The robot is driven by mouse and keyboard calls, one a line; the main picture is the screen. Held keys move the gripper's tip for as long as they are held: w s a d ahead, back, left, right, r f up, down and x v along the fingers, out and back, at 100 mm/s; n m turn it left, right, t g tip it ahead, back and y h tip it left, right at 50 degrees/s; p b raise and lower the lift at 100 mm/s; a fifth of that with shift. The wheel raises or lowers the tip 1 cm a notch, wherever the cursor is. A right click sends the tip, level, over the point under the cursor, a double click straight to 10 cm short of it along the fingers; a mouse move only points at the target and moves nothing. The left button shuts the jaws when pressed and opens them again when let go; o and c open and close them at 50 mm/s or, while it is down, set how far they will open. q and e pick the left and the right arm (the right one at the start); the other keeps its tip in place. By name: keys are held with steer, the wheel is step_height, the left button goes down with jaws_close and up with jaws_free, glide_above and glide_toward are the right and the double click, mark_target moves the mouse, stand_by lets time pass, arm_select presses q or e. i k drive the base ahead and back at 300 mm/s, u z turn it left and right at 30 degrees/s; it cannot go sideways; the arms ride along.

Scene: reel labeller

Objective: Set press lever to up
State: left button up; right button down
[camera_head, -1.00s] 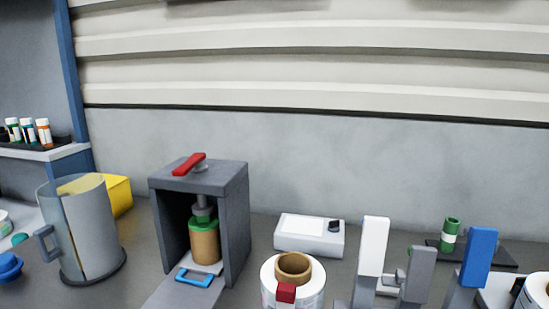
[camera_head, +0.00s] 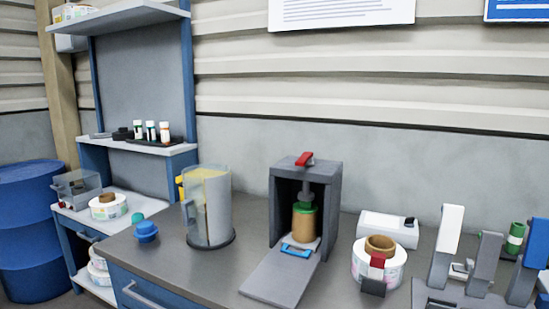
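The press (camera_head: 332,190) is a dark grey open-fronted box standing on the workbench. Its red lever (camera_head: 305,159) sits on top, pointing a little to the left and lying close to flat. Inside, a grey plunger (camera_head: 307,190) reaches down onto a brown jar with a green top (camera_head: 304,222). A blue handle (camera_head: 296,251) lies in front of the jar, at the top of a grey sloping plate (camera_head: 280,276). Neither of my grippers shows in the head view.
A clear jug (camera_head: 212,208) with a handle stands left of the press. A label reel (camera_head: 379,263) and a white device (camera_head: 388,229) stand to its right. Upright white, grey and blue paddles (camera_head: 447,240) are farther right. Bench front left of the plate is clear.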

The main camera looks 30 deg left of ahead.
mark_target(305, 159)
steer(key=u, duration=0.8)
steer(key=i, duration=1)
steer(key=k, duration=0.5)
steer(key=u, duration=1.45)
steer(key=k, duration=0.9)
steer(key=z, duration=1.8)
steer(key=i, duration=0.5)
steer(key=z, duration=0.05)
